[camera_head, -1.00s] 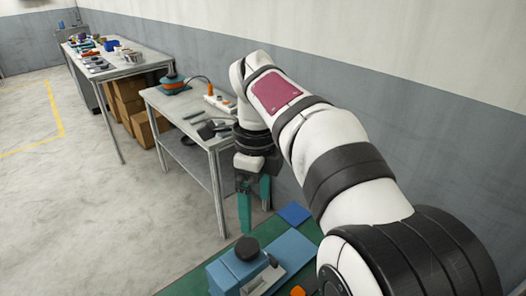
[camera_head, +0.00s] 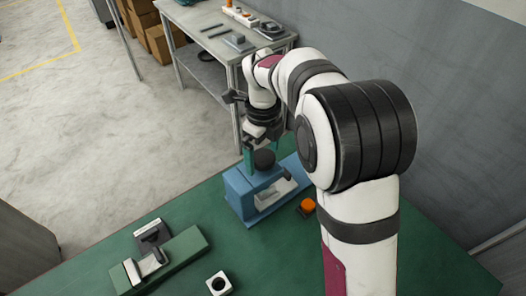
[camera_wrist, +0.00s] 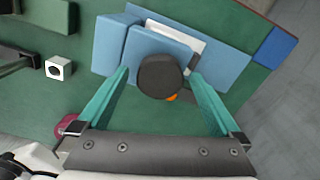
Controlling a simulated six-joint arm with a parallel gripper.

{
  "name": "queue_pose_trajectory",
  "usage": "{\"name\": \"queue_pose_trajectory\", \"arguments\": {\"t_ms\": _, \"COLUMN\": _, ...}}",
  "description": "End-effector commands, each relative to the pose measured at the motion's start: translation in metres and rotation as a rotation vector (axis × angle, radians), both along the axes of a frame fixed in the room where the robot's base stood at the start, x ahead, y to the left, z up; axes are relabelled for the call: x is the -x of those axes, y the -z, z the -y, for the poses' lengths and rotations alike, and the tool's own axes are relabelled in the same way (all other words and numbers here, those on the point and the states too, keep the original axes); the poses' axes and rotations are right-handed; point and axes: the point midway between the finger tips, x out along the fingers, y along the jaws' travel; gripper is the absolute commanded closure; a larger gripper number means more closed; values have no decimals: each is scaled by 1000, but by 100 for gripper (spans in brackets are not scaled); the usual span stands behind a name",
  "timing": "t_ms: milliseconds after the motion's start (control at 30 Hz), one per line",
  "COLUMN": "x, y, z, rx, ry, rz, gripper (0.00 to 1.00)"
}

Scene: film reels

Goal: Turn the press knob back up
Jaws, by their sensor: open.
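The press (camera_head: 243,202) is a blue block-like frame standing on the green table. Its dark round knob (camera_head: 264,159) is on top, and it also shows in the wrist view (camera_wrist: 160,76). My gripper (camera_wrist: 158,82) is open, with its two teal fingers on either side of the knob and gaps visible between them and it. In the head view my gripper (camera_head: 262,150) is over the press, partly hidden by my own arm. I cannot tell the exact height of the fingertips against the knob.
An orange-topped button (camera_head: 307,206) sits right of the press. A green fixture with a dark clamp (camera_head: 170,260) and a white block with a hole (camera_head: 219,284) are at the front. A blue square (camera_wrist: 276,47) lies at the table corner. A grey side table (camera_head: 215,30) stands behind.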

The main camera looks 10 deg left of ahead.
Motion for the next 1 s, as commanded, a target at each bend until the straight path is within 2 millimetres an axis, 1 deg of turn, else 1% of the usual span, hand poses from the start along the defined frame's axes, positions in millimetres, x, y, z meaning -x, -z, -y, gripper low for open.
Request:
{"name": "queue_pose_trajectory", "arguments": {"t_ms": 167, "x": 0, "y": 0, "z": 0, "rx": 0, "ry": 0, "rz": 0, "gripper": 0}}
{"name": "queue_pose_trajectory", "arguments": {"t_ms": 200, "x": 0, "y": 0, "z": 0, "rx": 0, "ry": 0, "rz": 0, "gripper": 4}}
{"name": "queue_pose_trajectory", "arguments": {"t_ms": 367, "x": 0, "y": 0, "z": 0, "rx": -1, "ry": -1, "rz": 0, "gripper": 32}}
{"name": "queue_pose_trajectory", "arguments": {"t_ms": 400, "x": 0, "y": 0, "z": 0, "rx": -1, "ry": -1, "rz": 0, "gripper": 40}}
{"name": "queue_pose_trajectory", "arguments": {"t_ms": 567, "x": 0, "y": -1, "z": 0, "rx": 0, "ry": -1, "rz": 1, "gripper": 68}}
{"name": "queue_pose_trajectory", "arguments": {"t_ms": 600, "x": 0, "y": -1, "z": 0, "rx": 0, "ry": -1, "rz": 1, "gripper": 76}}
{"name": "queue_pose_trajectory", "arguments": {"t_ms": 667, "x": 0, "y": -1, "z": 0, "rx": 0, "ry": -1, "rz": 1, "gripper": 85}}
{"name": "queue_pose_trajectory", "arguments": {"t_ms": 867, "x": 0, "y": -1, "z": 0, "rx": 0, "ry": -18, "rz": 1, "gripper": 85}}
{"name": "queue_pose_trajectory", "arguments": {"t_ms": 1000, "x": 0, "y": -1, "z": 0, "rx": -1, "ry": -69, "rz": 2, "gripper": 85}}
